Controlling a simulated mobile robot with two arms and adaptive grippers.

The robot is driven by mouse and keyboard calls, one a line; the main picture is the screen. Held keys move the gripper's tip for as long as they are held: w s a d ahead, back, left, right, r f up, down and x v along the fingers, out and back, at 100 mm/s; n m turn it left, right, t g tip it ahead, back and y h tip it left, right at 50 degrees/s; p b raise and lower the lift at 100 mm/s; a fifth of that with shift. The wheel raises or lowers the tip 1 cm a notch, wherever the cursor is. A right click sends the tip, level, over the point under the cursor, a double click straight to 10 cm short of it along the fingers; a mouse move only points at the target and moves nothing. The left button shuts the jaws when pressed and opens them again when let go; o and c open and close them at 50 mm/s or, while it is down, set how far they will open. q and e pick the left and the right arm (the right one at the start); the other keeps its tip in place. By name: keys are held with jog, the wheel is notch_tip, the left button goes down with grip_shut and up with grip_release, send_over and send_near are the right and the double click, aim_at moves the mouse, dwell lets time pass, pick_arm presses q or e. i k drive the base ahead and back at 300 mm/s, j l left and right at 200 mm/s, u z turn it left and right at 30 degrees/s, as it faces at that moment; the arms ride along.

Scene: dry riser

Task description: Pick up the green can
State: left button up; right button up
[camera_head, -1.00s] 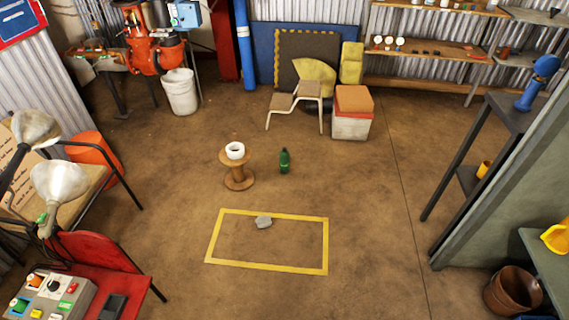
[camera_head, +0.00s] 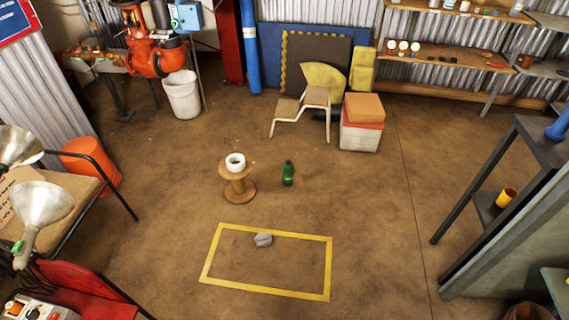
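A small dark green can (camera_head: 288,173), shaped rather like a bottle, stands upright on the brown floor near the middle of the head view. It is just right of a wooden spool and apart from it. Nothing covers it. Neither of my grippers shows in this view.
The wooden spool (camera_head: 238,186) carries a white roll (camera_head: 235,161). A yellow floor frame (camera_head: 268,290) with a grey lump (camera_head: 263,240) lies in front. A chair (camera_head: 304,110) and stacked boxes (camera_head: 361,122) stand behind. A dark shelf unit (camera_head: 500,190) is right. Floor around the can is clear.

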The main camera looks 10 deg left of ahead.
aim_at(288, 166)
jog(key=i+l+u, duration=0.1)
jog(key=i, duration=0.35)
jog(key=i+l, duration=0.15)
jog(key=i, duration=0.3)
jog(key=i+l+u, duration=0.15)
jog(key=i, duration=0.3)
jog(key=i+l, duration=0.2)
jog(key=i, duration=0.25)
jog(key=i+l+u, duration=0.15)
jog(key=i, duration=0.3)
